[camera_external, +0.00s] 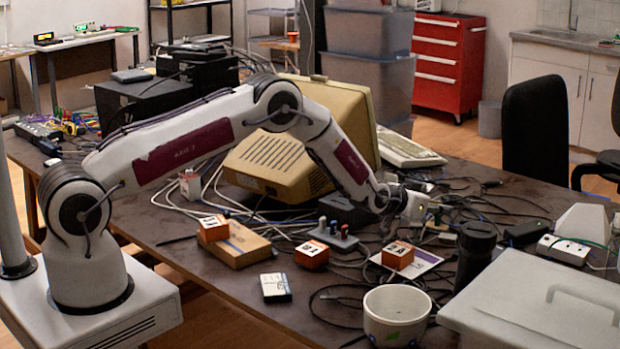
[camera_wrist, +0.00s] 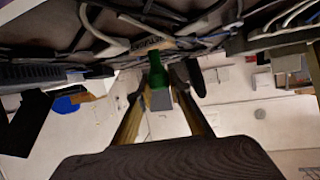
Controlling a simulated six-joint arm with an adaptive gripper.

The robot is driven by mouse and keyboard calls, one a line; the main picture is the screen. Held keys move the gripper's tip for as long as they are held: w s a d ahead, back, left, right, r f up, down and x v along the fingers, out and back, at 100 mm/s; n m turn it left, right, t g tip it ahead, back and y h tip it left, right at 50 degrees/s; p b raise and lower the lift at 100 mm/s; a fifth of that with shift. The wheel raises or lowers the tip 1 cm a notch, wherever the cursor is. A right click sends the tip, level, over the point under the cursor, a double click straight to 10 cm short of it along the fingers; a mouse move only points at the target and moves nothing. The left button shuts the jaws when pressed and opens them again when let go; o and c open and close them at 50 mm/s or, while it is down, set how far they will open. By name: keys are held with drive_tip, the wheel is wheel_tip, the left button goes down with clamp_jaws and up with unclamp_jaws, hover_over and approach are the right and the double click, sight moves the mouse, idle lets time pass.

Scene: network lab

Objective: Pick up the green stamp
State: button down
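The green stamp (camera_wrist: 157,70) shows in the wrist view between my two fingertips. A grey block-like part shows just below it; I cannot tell if it belongs to the stamp. My gripper (camera_wrist: 159,78) looks shut on the stamp, with a dark fingertip close against each side. In the external view my gripper (camera_external: 425,208) is low over the cluttered right-middle of the table, and the stamp cannot be made out clearly there. A grey stamp rack (camera_external: 334,240) with several coloured handles stands to the left of my gripper.
Orange blocks (camera_external: 398,255) and (camera_external: 311,254), a cardboard box (camera_external: 237,245) and a white pot (camera_external: 396,315) stand in front. A beige monitor (camera_external: 275,165) is behind my arm. A dark cylinder (camera_external: 475,250) stands to the right. Loose cables cover much of the table.

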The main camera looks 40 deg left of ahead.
idle(0.3)
drive_tip(key=shift+r, duration=5)
